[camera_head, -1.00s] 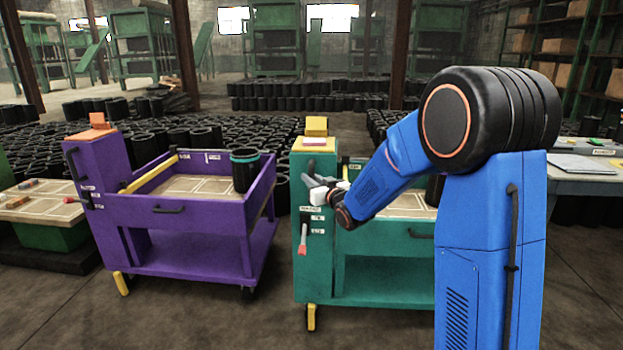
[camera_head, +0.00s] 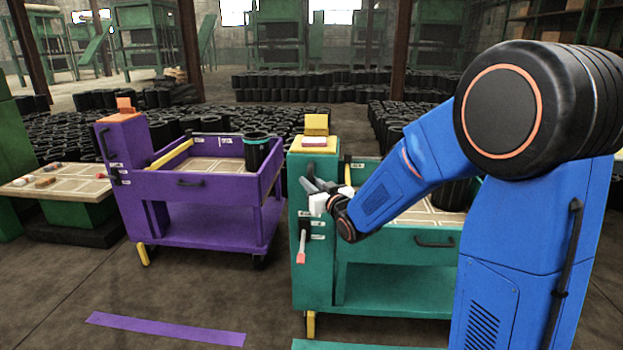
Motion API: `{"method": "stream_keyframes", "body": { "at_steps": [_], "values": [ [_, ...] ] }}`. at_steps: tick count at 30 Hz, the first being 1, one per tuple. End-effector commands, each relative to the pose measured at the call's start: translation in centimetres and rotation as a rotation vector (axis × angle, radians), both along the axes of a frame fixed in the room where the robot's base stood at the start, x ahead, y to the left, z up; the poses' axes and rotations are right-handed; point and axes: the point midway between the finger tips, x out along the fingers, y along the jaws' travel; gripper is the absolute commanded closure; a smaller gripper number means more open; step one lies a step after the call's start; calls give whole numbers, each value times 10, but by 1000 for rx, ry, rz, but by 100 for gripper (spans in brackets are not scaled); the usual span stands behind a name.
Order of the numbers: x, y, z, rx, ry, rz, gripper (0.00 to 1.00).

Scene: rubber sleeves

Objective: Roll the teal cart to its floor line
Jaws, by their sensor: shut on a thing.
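The teal cart (camera_head: 395,280) stands right of centre, upright, with a yellow-topped column at its left end. A teal floor line (camera_head: 350,345) shows at the bottom edge, in front of the cart and apart from the cart's visible yellow foot. My gripper (camera_head: 310,192) is at the upper front of the column, shut on what appears to be the cart's dark handle; the handle is mostly hidden by the fingers. A red-tipped lever (camera_head: 301,246) hangs below it. A black sleeve (camera_head: 455,193) stands in the cart's tray, partly behind my arm. The cart's right end is hidden.
The purple cart (camera_head: 200,218) stands close on the left with a black sleeve (camera_head: 257,152) in it. A purple floor line (camera_head: 165,329) lies in front of it. A low table (camera_head: 60,186) is at far left. Many black sleeves fill the floor behind. The front floor is clear.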

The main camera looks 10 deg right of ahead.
Motion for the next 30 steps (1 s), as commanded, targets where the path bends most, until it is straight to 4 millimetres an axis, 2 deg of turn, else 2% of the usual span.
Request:
{"method": "stream_keyframes", "body": {
  "at_steps": [3, 9, 15, 25, 26, 27, 28, 30],
  "values": [
    [-18, 6, 0, 0, 1, 0, 100],
    [-37, 12, 0, 1, 0, 0, 100],
    [-44, 14, 0, 0, 1, -1, 100],
    [-44, 14, -1, 0, 1, -1, 100],
    [-44, 14, 0, 0, 1, -1, 81],
    [-44, 14, -1, 0, 1, -1, 71],
    [-44, 14, 0, 0, 1, -1, 64],
    [-44, 14, 0, 0, 0, -1, 64]
  ]
}}
